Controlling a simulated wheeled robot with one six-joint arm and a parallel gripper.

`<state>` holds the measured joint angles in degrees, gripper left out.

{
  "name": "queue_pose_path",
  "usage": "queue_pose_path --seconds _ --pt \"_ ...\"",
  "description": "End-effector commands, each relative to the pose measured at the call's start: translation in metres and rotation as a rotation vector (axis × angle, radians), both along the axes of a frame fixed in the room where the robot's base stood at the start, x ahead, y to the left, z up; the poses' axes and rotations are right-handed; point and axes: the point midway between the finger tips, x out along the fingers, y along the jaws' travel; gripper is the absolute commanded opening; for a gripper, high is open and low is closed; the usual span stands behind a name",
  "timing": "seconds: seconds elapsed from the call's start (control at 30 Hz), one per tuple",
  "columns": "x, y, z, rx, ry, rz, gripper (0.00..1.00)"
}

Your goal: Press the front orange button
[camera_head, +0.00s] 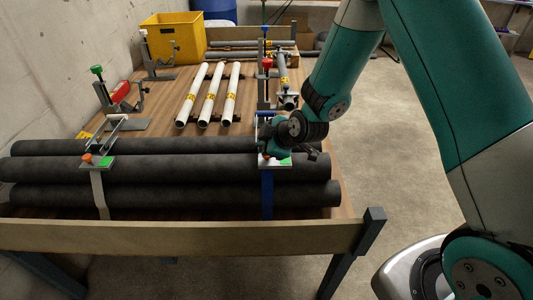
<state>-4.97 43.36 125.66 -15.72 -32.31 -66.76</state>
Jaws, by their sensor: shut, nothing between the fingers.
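An orange button (88,158) sits on the left strap's clamp, beside a green patch (106,161). The right strap's clamp (270,163) shows a green patch (286,161); any orange button there is hidden behind my gripper. My gripper (272,151) is shut and empty, pointing down at the right clamp. It is right over or against the clamp's left part; whether it touches cannot be told.
Several black pipes (190,168) lie across the table front, with a grey strap (99,192) and a blue strap (267,193) over them. White pipes (209,95), a yellow crate (175,38) and a red-handled clamp (120,92) stand behind. A wooden rail (180,236) edges the front.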

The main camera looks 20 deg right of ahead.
Motion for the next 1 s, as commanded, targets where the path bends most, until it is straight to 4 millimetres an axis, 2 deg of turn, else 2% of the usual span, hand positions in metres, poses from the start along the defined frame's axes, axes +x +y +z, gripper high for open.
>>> queue_pose_path --seconds 0.5,1.0 --pt "0.0 0.0 -0.0002 0.0 0.0 0.0 0.0" --pt "-0.0003 0.0002 -0.0084 0.0 0.0 0.0 0.0"
